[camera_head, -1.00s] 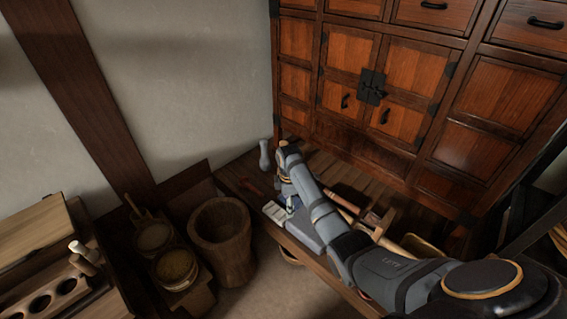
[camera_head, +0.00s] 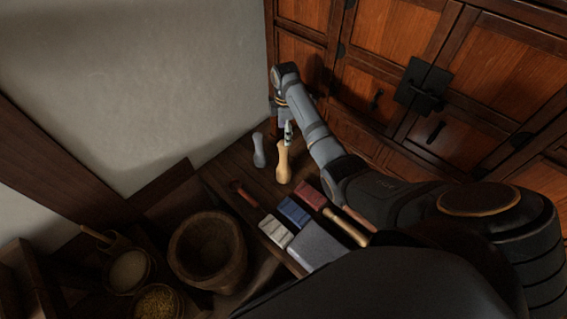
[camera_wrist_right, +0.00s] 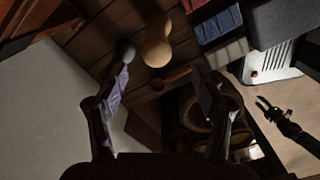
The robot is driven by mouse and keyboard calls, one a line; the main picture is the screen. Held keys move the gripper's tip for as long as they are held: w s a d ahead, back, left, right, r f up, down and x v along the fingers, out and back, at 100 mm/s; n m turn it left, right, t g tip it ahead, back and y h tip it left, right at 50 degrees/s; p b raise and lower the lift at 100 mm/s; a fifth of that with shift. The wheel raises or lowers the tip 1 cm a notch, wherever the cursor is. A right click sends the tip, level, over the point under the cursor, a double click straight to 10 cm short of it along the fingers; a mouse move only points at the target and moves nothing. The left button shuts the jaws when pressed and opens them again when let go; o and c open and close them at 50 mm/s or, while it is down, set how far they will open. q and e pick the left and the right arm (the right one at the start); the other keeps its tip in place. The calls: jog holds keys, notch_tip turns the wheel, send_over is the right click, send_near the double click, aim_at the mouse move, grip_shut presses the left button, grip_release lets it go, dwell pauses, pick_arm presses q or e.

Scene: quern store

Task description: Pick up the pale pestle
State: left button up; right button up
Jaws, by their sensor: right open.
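The pale pestle (camera_head: 284,164) stands upright on the dark wooden bench (camera_head: 228,181), waisted with a rounded top. My right gripper (camera_head: 283,126) is just above and behind it in the head view, partly hidden by its own wrist. In the right wrist view my right gripper (camera_wrist_right: 160,80) is open and empty, its fingers spread wide. The pale pestle (camera_wrist_right: 156,48) lies beyond the fingertips, between their lines, and is not touched. A grey pestle (camera_head: 258,151) stands close to its left. My left gripper (camera_wrist_right: 264,104) shows small at the right of the wrist view, apparently open.
Red, blue and white blocks (camera_head: 294,211) and a grey slab (camera_head: 317,246) lie on the bench to the right. A red-brown tool (camera_head: 243,193) lies in front. A wooden mortar (camera_head: 207,250) stands below. The cabinet (camera_head: 375,105) is close behind my right arm.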

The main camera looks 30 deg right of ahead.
aim_at(284, 147)
notch_tip(284, 147, down, 3)
jog(key=shift+f, duration=0.2)
notch_tip(284, 147, down, 3)
jog(key=shift+w+r+b, duration=0.1)
jog(key=shift+r+b, duration=0.05)
jog(key=shift+b, duration=0.3)
notch_tip(284, 147, down, 3)
jog(key=shift+w+r+b, duration=0.1)
jog(key=shift+w+b, duration=0.05)
jog(key=shift+b, duration=0.15)
jog(key=shift+f, duration=0.35)
pick_arm(q)
jog(key=shift+s+d+f, duration=0.15)
jog(key=shift+d+f, duration=0.05)
jog(key=shift+f, duration=0.65)
pick_arm(e)
jog(key=shift+c, duration=0.4)
grip_shut()
pick_arm(q)
jog(key=shift+a, duration=0.1)
pick_arm(e)
jog(key=shift+w+r, duration=0.1)
